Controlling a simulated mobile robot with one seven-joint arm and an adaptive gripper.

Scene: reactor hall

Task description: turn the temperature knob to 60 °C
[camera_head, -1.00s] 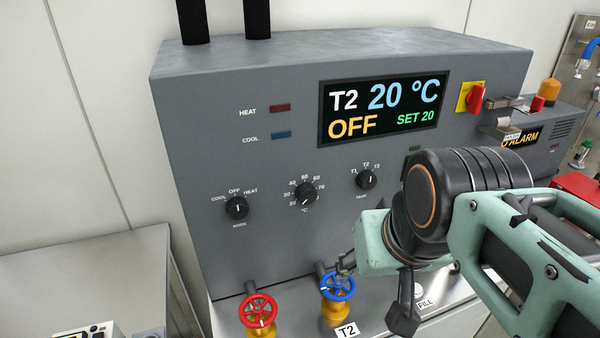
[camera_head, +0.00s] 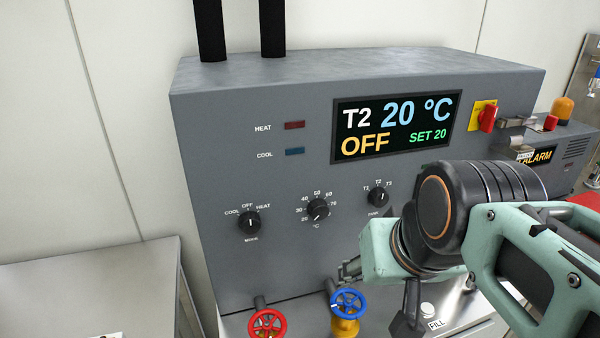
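The temperature knob (camera_head: 317,210) is a black dial on the grey control panel (camera_head: 225,170), with marks from 20 to 70 around it. Its white pointer is at the lower left, by the 20 mark. The display (camera_head: 392,126) reads T2, 20 °C, OFF and SET 20. My gripper (camera_head: 350,270) is below and right of the knob in the picture, apart from it. Only small dark parts of it show beside my teal wrist, so its opening is unclear. Nothing is seen held in it.
The mode knob (camera_head: 248,223) points to OFF, and the tank knob (camera_head: 378,196) points to T2. A red valve wheel (camera_head: 267,326) and a blue one (camera_head: 348,303) stand below the panel. A red switch (camera_head: 487,118) and an alarm box (camera_head: 560,150) are at right.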

